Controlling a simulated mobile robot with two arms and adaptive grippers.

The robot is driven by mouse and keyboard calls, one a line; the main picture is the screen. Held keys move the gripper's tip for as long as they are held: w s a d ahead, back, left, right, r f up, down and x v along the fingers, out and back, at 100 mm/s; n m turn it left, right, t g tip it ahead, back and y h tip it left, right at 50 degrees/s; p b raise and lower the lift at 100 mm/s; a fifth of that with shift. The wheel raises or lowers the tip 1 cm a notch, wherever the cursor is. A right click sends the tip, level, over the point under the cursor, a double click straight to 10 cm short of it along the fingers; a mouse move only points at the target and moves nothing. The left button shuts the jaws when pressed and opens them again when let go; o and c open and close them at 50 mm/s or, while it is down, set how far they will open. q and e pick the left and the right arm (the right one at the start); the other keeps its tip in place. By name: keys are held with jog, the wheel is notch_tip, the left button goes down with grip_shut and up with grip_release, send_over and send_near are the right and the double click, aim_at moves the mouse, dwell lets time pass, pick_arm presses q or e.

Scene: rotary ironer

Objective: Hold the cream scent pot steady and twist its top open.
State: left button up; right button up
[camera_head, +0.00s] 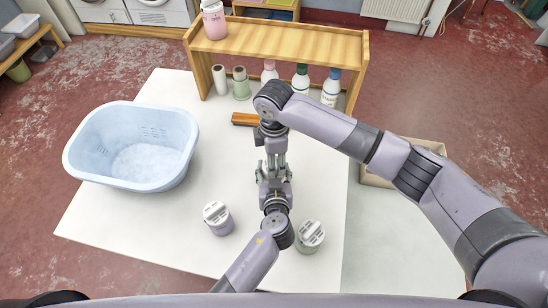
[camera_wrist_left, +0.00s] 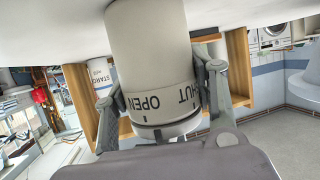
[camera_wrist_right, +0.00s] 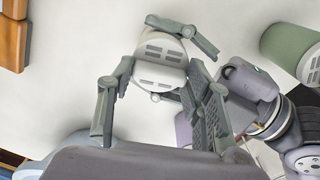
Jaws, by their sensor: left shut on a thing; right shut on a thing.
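The cream scent pot stands at the middle of the white table, mostly hidden by my grippers in the head view. In the left wrist view the pot (camera_wrist_left: 147,45) appears upside down, with a band lettered OPEN and SHUT. Its vented white top (camera_wrist_right: 160,72) shows in the right wrist view. My left gripper (camera_head: 273,187) comes in low from the front and is shut around the pot, one finger on each side. My right gripper (camera_head: 272,158) reaches down from above and is shut on the top. The exact contact of its fingertips is hard to see.
A lilac pot (camera_head: 219,220) and a green pot (camera_head: 309,238) stand close on either side of my left arm. A blue basin (camera_head: 135,150) is at left. A wooden shelf (camera_head: 285,38) with bottles and rolls stands behind, a brown block (camera_head: 243,119) before it.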

jog(key=shift+a+n, duration=0.1)
jog(key=shift+n, duration=1.1)
jog(key=shift+s, duration=0.1)
jog(key=o, duration=0.9)
notch_tip(320, 180, up, 12)
pick_arm(q)
jog(key=o, duration=1.4)
jog(key=shift+c, duration=0.2)
